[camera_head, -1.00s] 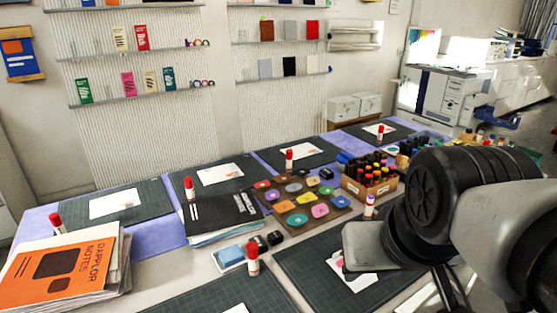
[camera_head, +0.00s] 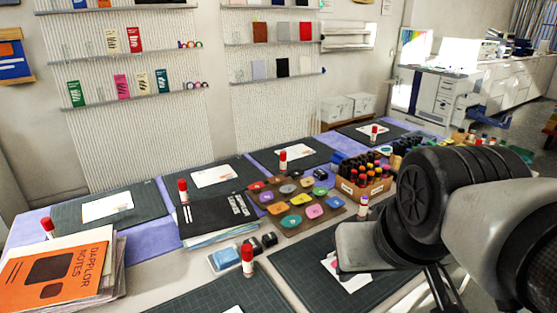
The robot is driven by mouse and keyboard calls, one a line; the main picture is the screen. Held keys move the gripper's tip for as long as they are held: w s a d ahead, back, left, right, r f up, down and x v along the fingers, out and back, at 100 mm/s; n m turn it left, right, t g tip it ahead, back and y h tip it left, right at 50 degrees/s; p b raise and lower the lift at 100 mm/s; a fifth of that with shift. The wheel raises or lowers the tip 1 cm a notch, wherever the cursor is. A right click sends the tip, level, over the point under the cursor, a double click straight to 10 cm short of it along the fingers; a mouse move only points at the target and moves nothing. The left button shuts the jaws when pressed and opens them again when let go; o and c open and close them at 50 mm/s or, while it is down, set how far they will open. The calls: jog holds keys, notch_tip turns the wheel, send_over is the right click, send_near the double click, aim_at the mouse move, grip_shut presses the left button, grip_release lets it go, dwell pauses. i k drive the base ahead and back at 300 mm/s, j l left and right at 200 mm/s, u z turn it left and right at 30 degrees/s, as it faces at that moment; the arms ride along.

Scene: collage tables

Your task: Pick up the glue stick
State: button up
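Several white glue sticks with red caps stand upright on the tables. One is at the near centre (camera_head: 247,262), beside a blue pad. Others stand at the left edge (camera_head: 48,228), behind the black folder (camera_head: 183,191), at the back centre (camera_head: 283,161) and at the far right (camera_head: 374,134). My arm fills the right side, over the near right cutting mat. Dark slender parts (camera_head: 442,292) hang below my wrist; whether they are open or shut does not show. No glue stick is visibly held.
A wooden box of markers (camera_head: 364,190) and a board of coloured pads (camera_head: 301,222) stand left of my arm. An orange book (camera_head: 55,269) tops a stack at the left. Dark cutting mats with paper cover much of the tables. A blue pad (camera_head: 225,257) lies near the centre.

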aim_at(363, 204)
jog(key=z, duration=0.45)
jog(key=u, duration=0.65)
jog(key=l+u, duration=1.05)
jog(key=l, duration=0.45)
jog(key=k+l+u, duration=0.15)
jog(key=l, duration=0.7)
jog(key=k+l+u, duration=0.15)
jog(key=l, duration=0.25)
